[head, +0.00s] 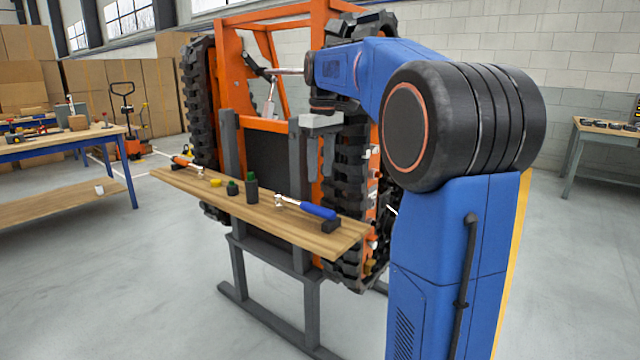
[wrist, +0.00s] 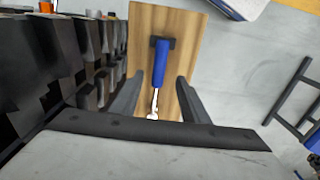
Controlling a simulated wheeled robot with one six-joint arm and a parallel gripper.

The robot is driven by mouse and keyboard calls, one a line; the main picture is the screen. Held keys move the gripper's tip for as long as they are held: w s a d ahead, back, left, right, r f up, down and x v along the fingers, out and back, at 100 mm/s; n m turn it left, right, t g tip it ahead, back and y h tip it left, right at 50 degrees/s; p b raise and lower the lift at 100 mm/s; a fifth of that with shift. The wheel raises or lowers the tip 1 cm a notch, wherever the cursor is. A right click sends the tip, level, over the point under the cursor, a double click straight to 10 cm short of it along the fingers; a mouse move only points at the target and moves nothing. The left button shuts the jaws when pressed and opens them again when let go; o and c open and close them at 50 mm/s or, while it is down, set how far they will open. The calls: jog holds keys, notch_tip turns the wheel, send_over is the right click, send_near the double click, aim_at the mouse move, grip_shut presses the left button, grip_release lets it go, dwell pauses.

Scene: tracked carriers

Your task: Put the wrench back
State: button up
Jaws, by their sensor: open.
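A wrench with a blue handle (head: 318,210) and a bright metal shaft lies on a wooden shelf (head: 335,241), near its right end. Its handle end rests at a small black block (head: 331,225). In the wrist view the wrench (wrist: 160,62) points lengthwise along the picture, handle away and metal head near. My gripper (head: 320,174) is above the shelf, pointing down, open and empty. In the wrist view its two fingers (wrist: 157,98) stand on either side of the wrench's line, apart from it. The wrench's metal head is partly hidden by the gripper body there.
An orange tracked machine (head: 265,125) rises close behind. Open floor (head: 150,270) lies in front.

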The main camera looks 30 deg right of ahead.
jog(key=s+a+f+m+t, duration=0.1)
jog(key=s+a+f, duration=0.2)
jog(key=s+a, duration=0.35)
jog(key=s+a+f+m+t, duration=0.1)
jog(key=s+a+f, duration=0.25)
jog(key=s, duration=0.55)
jog(key=s+a+f+m+t, duration=0.1)
jog(key=s+a+f, duration=0.2)
jog(key=s+f, duration=0.4)
jog(key=s+a+f+m+t, duration=0.1)
jog(key=s+a+f, duration=0.2)
jog(key=s+f, duration=0.4)
jog(key=shift+s+f+t, duration=0.3)
jog(key=shift+f, duration=0.05)
